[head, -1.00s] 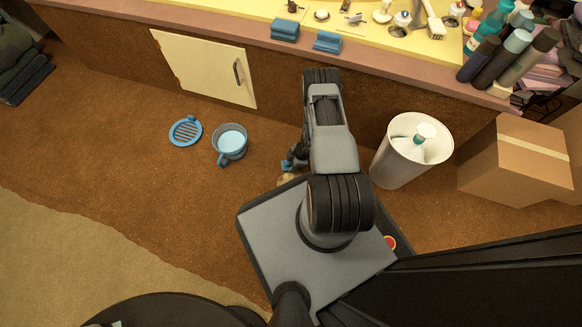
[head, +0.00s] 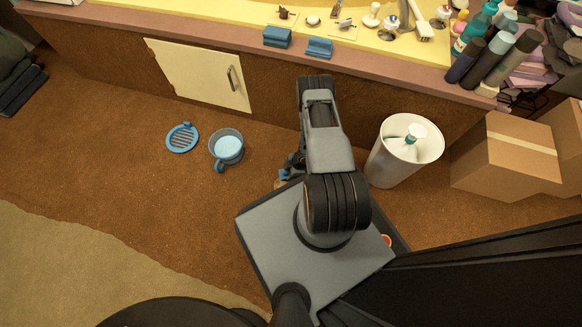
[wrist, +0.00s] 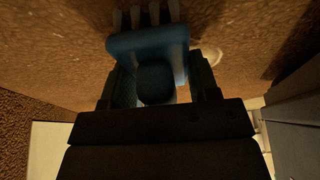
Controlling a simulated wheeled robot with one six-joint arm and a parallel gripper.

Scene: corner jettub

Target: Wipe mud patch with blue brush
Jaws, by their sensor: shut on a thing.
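The blue brush (wrist: 148,44) is in my gripper (wrist: 160,82), between its two fingers in the wrist view. Its pale bristles point to the top of that view, towards the brown floor. In the head view a bit of the brush (head: 284,173) shows low beside my arm, which hides most of it and the gripper. A pale, roundish mark (wrist: 208,56) lies on the floor just right of the brush in the wrist view. I cannot tell whether it is the mud patch. No other patch is clear.
A blue cup (head: 227,148) and a round blue slatted dish (head: 182,138) are on the floor to the left. A white bin (head: 402,150) and cardboard boxes (head: 500,160) stand right. The tub's side with a cream hatch (head: 200,74) is ahead.

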